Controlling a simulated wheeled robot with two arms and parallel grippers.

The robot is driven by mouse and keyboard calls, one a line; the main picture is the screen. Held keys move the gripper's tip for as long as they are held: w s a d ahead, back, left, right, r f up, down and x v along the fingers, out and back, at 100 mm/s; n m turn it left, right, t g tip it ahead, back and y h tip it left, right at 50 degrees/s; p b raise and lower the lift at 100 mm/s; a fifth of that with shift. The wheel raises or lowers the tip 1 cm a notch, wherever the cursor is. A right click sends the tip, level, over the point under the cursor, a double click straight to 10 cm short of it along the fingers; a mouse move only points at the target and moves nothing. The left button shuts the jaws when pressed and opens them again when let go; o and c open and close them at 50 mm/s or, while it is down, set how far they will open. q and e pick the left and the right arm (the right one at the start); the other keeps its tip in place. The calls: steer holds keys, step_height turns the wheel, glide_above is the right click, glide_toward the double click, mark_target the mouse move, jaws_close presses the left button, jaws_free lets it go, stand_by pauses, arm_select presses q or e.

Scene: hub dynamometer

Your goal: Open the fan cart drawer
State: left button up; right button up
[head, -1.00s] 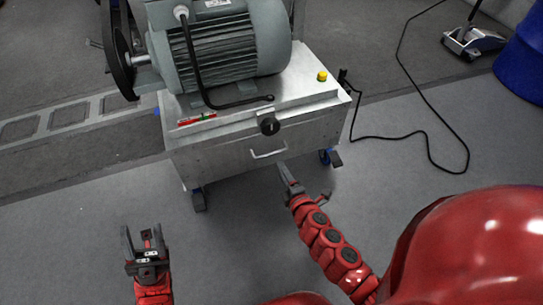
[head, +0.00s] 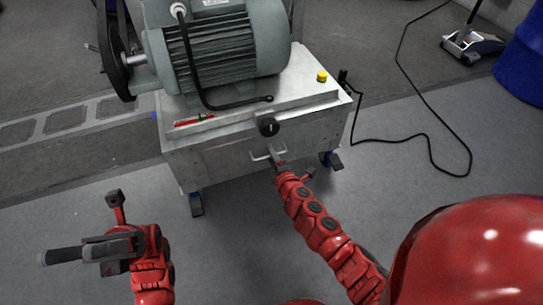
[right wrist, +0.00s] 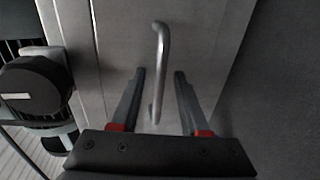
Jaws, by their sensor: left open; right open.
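The fan cart (head: 225,155) is a grey metal box on casters with a large motor (head: 220,48) on top. Its drawer handle (head: 262,155) is a light metal bar on the front face; in the right wrist view the handle (right wrist: 160,65) runs up between the fingers. My right gripper (head: 276,159) is at the handle; in the right wrist view my right gripper (right wrist: 158,75) is open, one finger on each side of the bar. The drawer shows no clear gap. My left gripper (head: 80,228) is open and empty above the floor at lower left.
A black knob (head: 268,127) sits above the handle, and a yellow button (head: 322,76) is on the cart top. A black cable (head: 425,135) lies on the floor to the right. A blue drum (head: 525,60) stands at far right. Floor before the cart is clear.

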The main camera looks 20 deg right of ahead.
steer(key=shift+c, duration=0.3)
jaws_close()
stand_by(1.1)
